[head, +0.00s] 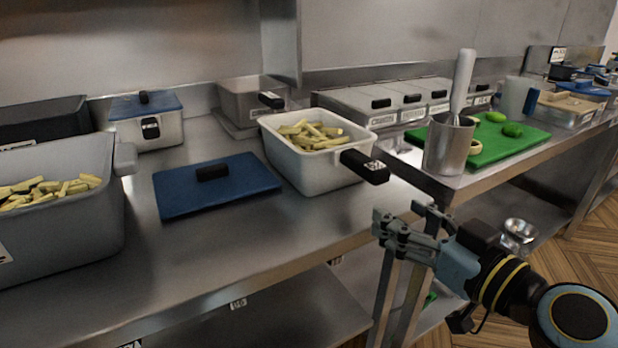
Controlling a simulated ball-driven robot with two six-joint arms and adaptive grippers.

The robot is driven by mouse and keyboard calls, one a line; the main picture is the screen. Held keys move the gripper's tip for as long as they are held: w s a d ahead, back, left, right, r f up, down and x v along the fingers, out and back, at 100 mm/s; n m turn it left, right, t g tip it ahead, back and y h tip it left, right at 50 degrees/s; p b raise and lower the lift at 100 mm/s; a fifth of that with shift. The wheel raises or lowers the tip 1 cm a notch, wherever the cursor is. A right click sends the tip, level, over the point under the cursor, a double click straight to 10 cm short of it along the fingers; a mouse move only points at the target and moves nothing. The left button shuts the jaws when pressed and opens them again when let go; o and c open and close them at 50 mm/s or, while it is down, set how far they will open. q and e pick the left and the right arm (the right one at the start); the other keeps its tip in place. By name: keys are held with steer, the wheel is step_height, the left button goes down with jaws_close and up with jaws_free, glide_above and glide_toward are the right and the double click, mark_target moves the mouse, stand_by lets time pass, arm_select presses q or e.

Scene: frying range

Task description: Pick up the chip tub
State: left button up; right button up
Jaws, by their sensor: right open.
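A white tub of cut chips (300,173) stands upright on the steel counter in the middle of the head view, with a black handle (364,166) jutting out at its right front. A larger grey tub (60,225), also holding chips, stands at the left and is cut off by the picture edge. I cannot tell from the picture alone which one is called the chip tub. My right gripper (398,222) is open and empty, in front of the counter edge, below and right of the black handle and apart from it. My left gripper is not in view.
A blue lid (216,184) lies flat on the counter between the tubs. A blue-lidded container (147,122) and a steel pan (250,101) stand behind. At the right are a metal cup (448,147) and a green board (496,140). A lower shelf (270,312) runs underneath.

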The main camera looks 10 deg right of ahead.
mark_target(382, 182)
steer(key=shift+t+y, duration=0.3)
steer(key=shift+t, duration=0.1)
steer(key=r, duration=0.2)
steer(key=a+r, duration=0.1)
steer(key=r, duration=0.1)
steer(key=shift+w, duration=0.25)
steer(key=p+x, duration=0.1)
steer(key=x, duration=0.4)
steer(key=shift+f, duration=0.15)
steer(key=x, duration=0.1)
steer(key=p+x, duration=0.1)
steer(key=x, duration=0.3)
steer(key=shift+w+f, duration=0.2)
steer(key=shift+f, duration=0.15)
jaws_close()
